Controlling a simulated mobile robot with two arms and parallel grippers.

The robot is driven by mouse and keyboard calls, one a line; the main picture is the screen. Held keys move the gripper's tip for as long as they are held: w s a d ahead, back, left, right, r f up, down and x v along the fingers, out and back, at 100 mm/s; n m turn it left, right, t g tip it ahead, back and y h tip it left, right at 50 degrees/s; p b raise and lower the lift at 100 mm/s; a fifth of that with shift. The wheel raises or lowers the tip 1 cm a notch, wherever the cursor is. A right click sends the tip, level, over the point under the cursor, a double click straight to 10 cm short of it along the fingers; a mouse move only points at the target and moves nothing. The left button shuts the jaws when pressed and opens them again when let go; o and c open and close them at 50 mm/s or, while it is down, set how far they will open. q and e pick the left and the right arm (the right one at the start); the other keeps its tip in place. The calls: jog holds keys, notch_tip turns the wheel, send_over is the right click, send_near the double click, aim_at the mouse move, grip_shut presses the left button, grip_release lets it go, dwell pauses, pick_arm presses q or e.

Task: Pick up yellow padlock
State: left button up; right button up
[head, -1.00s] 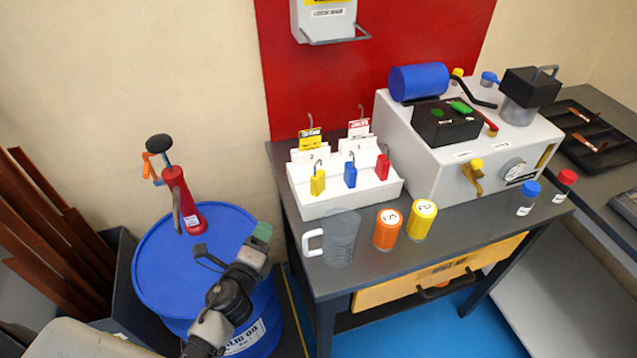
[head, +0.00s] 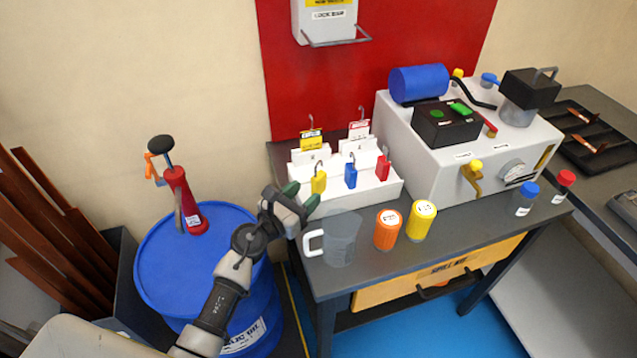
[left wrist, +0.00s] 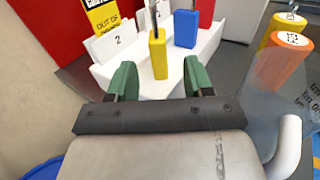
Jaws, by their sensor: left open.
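The yellow padlock (head: 319,182) stands upright in the white rack (head: 343,200), at the left of a row with a blue padlock (head: 350,175) and a red padlock (head: 383,168). My left gripper (head: 303,196) is open and empty, just left of and in front of the yellow padlock. In the left wrist view the yellow padlock (left wrist: 158,55) is ahead of the gap between the green fingertips (left wrist: 157,80), close to the middle. The fingers do not touch it. My right gripper is in neither view.
A clear jug (head: 342,240) with a white handle stands right beside my left gripper, at the table's front left. An orange container (head: 387,230) and a yellow container (head: 420,221) stand to its right. A blue drum (head: 190,262) with a red pump is at left.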

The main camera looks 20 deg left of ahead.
aim_at(313, 185)
pick_arm(q)
jog(key=x, duration=0.4)
jog(key=shift+w, duration=0.25)
jog(key=shift+s+r, duration=0.1)
jog(key=shift+c, duration=0.5)
grip_shut()
